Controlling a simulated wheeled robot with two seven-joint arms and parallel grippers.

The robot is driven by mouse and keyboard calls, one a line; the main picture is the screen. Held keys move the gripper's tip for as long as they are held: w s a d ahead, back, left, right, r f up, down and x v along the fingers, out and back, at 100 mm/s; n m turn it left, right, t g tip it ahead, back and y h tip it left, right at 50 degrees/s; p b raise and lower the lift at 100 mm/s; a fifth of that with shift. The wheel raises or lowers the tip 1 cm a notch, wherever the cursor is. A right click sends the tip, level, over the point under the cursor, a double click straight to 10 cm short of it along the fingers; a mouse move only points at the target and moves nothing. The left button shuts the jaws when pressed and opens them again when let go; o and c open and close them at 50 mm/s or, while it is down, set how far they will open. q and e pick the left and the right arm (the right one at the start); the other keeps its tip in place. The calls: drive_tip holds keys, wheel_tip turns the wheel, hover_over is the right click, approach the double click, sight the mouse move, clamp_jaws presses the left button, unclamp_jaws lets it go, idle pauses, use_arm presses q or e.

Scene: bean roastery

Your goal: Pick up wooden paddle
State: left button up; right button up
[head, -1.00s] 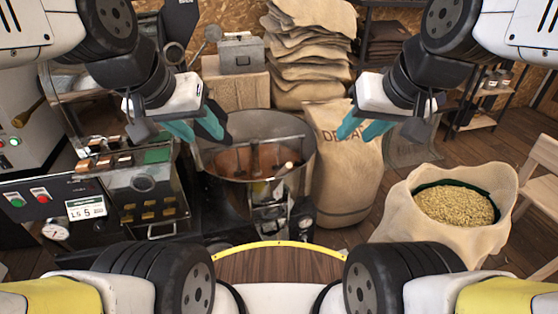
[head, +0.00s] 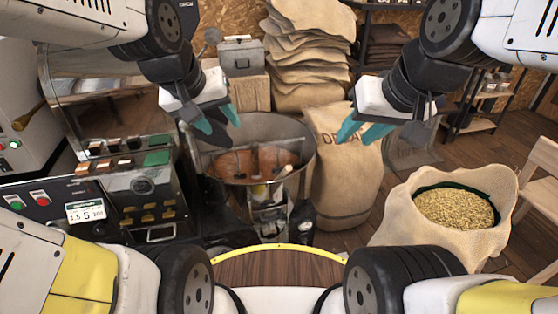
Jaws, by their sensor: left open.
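A short pale stick-like piece (head: 284,171) stands up from the round metal cooling bin (head: 306,146). It may be the end of the wooden paddle, but I cannot tell for sure; most of its length is hidden. My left gripper (head: 219,122) is open and empty, its teal fingers over the bin's upper left rim, apart from the stick. My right gripper (head: 356,135) is open and empty, in front of the upright burlap sack and to the right of the bin.
An upright burlap sack (head: 345,185) stands right of the bin. An open sack of pale beans (head: 410,222) is at the right. A control panel with switches (head: 150,190) is at the left.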

use_arm(q)
drive_tip(key=w+d+f+n, duration=0.2)
drive_tip(key=w+f, duration=0.2)
drive_tip(key=w, duration=0.3)
drive_tip(key=n+h, duration=0.2)
drive_tip(key=n, duration=0.5)
hover_over(284, 170)
drive_tip(key=s+a, duration=0.5)
drive_tip(key=s, duration=0.1)
wheel_tip(284, 170, down, 18)
drive_tip(key=w+d+f+n, duration=0.1)
drive_tip(key=f+n, duration=0.1)
drive_tip(key=f, duration=0.1)
drive_tip(key=w+d+f+n+t, duration=0.1)
drive_tip(key=f+n, duration=0.1)
drive_tip(key=f, duration=0.2)
drive_tip(key=w+d+f+n, duration=0.1)
drive_tip(key=f+n, duration=0.1)
drive_tip(key=f, duration=0.1)
drive_tip(key=shift+w+d+f+h, duration=0.15)
drive_tip(key=shift+w+f+h, duration=0.1)
drive_tip(key=shift+w+h, duration=0.15)
drive_tip(key=x, duration=0.7)
drive_tip(key=shift+w+f, duration=0.2)
clamp_jaws()
